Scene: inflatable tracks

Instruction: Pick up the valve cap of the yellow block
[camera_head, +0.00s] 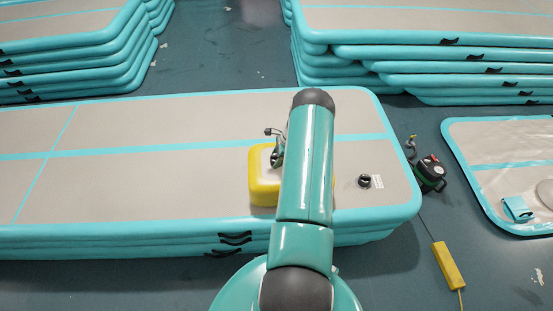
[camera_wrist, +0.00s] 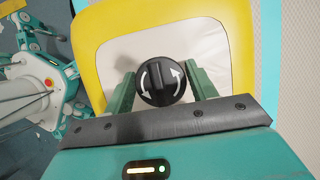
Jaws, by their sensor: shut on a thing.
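The yellow block (camera_head: 264,192) has a pale top face and lies on the grey and teal inflatable track, partly hidden behind my arm in the head view. In the wrist view the yellow block (camera_wrist: 241,30) fills the upper middle. The black valve cap (camera_wrist: 160,82), round with a raised grip bar and white curved arrows, shows over its pale top. My gripper (camera_wrist: 160,92) has its two green fingers on either side of the cap and is shut on it. I cannot tell whether the cap is lifted off the block. My arm hides the cap in the head view.
A second black valve (camera_head: 365,181) sits on the track (camera_head: 100,175) right of my arm. A black and red pump (camera_head: 431,173) and a yellow box with a cable (camera_head: 448,264) are on the floor at right. Stacked tracks (camera_head: 430,50) stand behind.

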